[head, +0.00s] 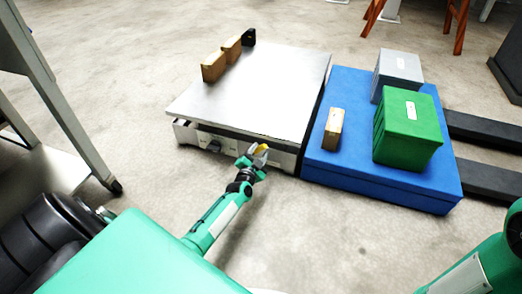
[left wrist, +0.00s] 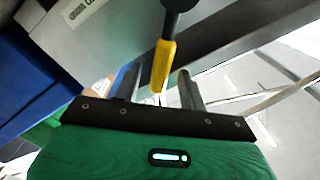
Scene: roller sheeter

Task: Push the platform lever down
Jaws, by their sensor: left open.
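The platform (head: 262,85) is a low unit with a wide bare metal top, standing on the floor in the middle of the head view. My left gripper (head: 254,155) is at the lever, in front of the platform's front side. In the left wrist view the yellow lever (left wrist: 163,62) with its black end lies between the two spread fingers of the left gripper (left wrist: 157,76). I cannot tell whether a finger touches it. My right gripper is out of view.
Two brown blocks (head: 213,66) and a black one (head: 248,37) stand at the platform's far left edge. A blue base (head: 335,165) to the right carries a green crate (head: 407,132), a grey crate (head: 398,68) and a brown block (head: 333,128). Floor in front is clear.

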